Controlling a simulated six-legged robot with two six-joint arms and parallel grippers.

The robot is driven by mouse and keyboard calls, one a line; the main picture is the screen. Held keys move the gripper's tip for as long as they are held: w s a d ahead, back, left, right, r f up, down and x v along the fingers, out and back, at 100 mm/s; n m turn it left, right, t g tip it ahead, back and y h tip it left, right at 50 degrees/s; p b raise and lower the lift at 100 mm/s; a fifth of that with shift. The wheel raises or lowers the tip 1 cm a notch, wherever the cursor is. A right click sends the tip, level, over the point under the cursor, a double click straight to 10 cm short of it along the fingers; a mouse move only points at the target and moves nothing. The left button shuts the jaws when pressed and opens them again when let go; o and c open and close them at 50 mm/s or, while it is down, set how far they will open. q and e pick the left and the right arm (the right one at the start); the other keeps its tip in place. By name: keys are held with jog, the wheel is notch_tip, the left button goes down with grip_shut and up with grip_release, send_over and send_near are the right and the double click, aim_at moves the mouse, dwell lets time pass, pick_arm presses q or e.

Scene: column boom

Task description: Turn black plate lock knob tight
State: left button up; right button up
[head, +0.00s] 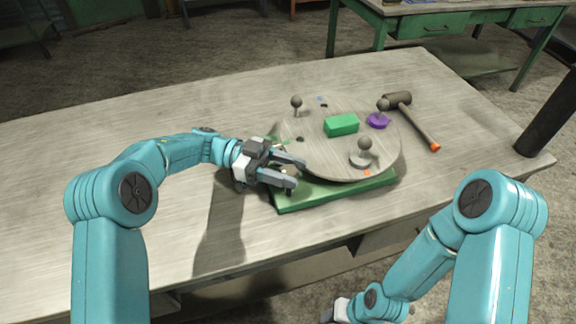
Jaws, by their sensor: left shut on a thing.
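A round, grey wood-like plate (318,160) sits on a green base (330,192) on the table. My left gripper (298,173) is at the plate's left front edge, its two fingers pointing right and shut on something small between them. The black plate lock knob is not clearly visible; what the fingers hold is mostly hidden and appears to be this knob. My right gripper (336,313) hangs low at the bottom edge of the picture, mostly cut off, away from the plate.
The plate carries a green block (341,125), a purple piece (378,121) and ball-topped knobs (365,144). A hammer (420,122) lies behind right. The wooden table (110,140) is clear at left. A green desk (430,22) stands behind.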

pick_arm(q)
jog(key=shift+m+g+y, duration=0.5)
jog(key=shift+m+g, duration=0.2)
jog(key=shift+g, duration=0.3)
jog(key=o, duration=0.9)
jog(key=shift+s+d+r, duration=0.1)
jog(key=shift+d, duration=0.05)
jog(key=shift+b+v, duration=0.4)
jog(key=shift+v, duration=3.45)
